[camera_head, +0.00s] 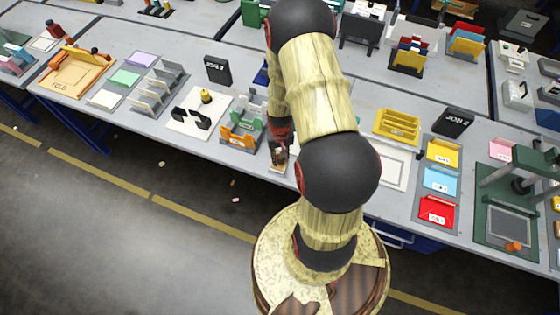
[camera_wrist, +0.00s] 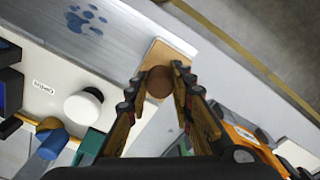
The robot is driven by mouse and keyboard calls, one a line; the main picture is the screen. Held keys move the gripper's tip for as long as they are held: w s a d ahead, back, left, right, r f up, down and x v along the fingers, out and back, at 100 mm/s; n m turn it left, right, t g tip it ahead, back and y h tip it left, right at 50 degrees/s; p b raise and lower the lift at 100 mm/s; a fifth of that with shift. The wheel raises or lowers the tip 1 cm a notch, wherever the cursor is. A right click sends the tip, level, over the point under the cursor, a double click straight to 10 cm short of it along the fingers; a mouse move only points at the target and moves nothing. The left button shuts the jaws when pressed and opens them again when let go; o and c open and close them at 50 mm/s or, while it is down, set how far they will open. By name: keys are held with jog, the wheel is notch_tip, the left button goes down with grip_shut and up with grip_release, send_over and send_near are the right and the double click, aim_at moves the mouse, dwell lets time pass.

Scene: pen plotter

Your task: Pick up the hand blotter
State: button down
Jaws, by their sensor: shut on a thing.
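The hand blotter (camera_wrist: 172,50) shows in the wrist view as a tan, wood-coloured block with a round brown knob (camera_wrist: 159,82) on top. My gripper (camera_wrist: 158,74) has its two fingers on either side of the knob and is shut on it. The fingers hide part of the blotter's sides. In the head view the blotter (camera_head: 277,168) is a small light patch under my gripper (camera_head: 279,148), at the front edge of the table. I cannot tell whether its underside touches the tabletop.
Blue ink-like blots (camera_wrist: 86,18) mark the grey table (camera_wrist: 115,45) beside the blotter. A white round knob (camera_wrist: 83,106) and a green part lie left of my fingers. An orange holder (camera_head: 240,136) stands left of my gripper; a white framed sheet (camera_head: 392,168) lies to the right.

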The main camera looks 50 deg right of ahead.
jog(key=shift+r, duration=0.1)
jog(key=shift+r, duration=0.2)
jog(key=r, duration=0.3)
jog(key=shift+s+r+p, duration=0.3)
jog(key=shift+s+r, duration=0.05)
jog(key=shift+r, duration=0.05)
jog(key=s+a+r, duration=0.1)
jog(key=s+r, duration=0.3)
jog(key=s, duration=0.2)
jog(key=s+a+r+p, duration=0.1)
jog(key=s+a+r, duration=0.1)
jog(key=s+r, duration=0.2)
jog(key=shift+s+a+r, duration=0.25)
jog(key=shift+s+r, duration=0.05)
jog(key=shift+s, duration=1.15)
jog(key=c, duration=2.1)
grip_release()
jog(key=c, duration=0.3)
